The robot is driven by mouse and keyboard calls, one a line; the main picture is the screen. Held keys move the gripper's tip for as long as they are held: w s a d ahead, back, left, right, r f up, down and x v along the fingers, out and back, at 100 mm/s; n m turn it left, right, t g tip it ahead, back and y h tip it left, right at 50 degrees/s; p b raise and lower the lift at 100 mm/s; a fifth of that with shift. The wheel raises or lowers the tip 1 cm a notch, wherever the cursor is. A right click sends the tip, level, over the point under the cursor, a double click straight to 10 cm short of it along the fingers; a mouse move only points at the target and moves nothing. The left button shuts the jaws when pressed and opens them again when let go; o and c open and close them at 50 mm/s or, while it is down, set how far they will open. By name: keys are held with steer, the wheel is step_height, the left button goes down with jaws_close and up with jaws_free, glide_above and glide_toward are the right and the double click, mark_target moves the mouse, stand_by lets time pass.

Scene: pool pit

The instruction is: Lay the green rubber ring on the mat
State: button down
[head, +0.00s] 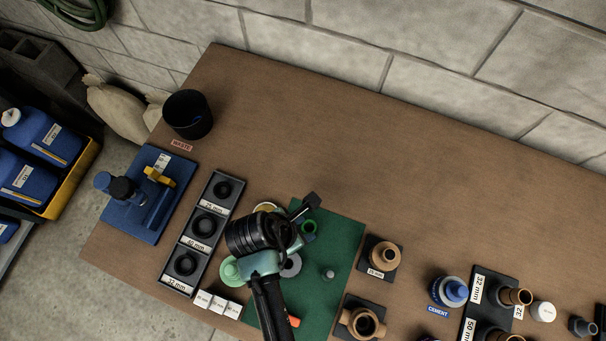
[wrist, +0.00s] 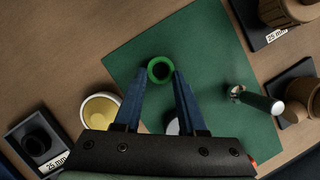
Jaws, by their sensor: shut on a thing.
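The green rubber ring (wrist: 160,70) is between the fingertips of my gripper (wrist: 160,77) in the wrist view, with its hole facing the camera. My gripper is shut on it. In the head view the ring (head: 309,227) shows just right of my gripper (head: 302,222), which is partly hidden by my wrist. The green mat (wrist: 215,60) lies under the ring and the fingers; it also shows in the head view (head: 340,245). The ring is over the mat's far left part. I cannot tell whether it touches the mat.
A grey cylindrical part (head: 328,274) is on the mat. A black tray of sized rings (head: 203,226) is to the left, and brown fittings (head: 383,255) are to the right. The far table is clear.

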steer(key=shift+c, duration=2.4)
jaws_free()
steer(key=shift+f, duration=0.1)
steer(key=v, duration=1.2)
steer(key=w+a+r+m+t+y, duration=0.3)
steer(key=w+r+m+t, duration=0.4)
steer(key=w+r, duration=0.75)
steer(key=w+r+m+t+y, duration=0.1)
steer(key=w+r+m+t, duration=0.5)
steer(key=r, duration=0.8)
steer(key=w+d+r+m+t, duration=0.1)
steer(key=d+r+m+t, duration=0.15)
steer(key=r, duration=0.55)
steer(key=d+r+m+t, duration=0.1)
steer(key=r+m+t, duration=0.15)
steer(key=r, duration=0.65)
steer(key=s+d+r+m+t, duration=0.2)
steer(key=s+r+m+t, duration=0.1)
steer(key=r, duration=0.5)
steer(key=s+d+r+m+t, duration=0.2)
steer(key=s+r+m+t, duration=0.1)
steer(key=r, duration=0.6)
steer(key=s+m, duration=0.1)
steer(key=s, duration=0.1)
steer(key=shift+s+r+t+p, duration=0.25)
steer(key=shift+s+t+p, duration=0.1)
steer(key=shift+s+t, duration=0.05)
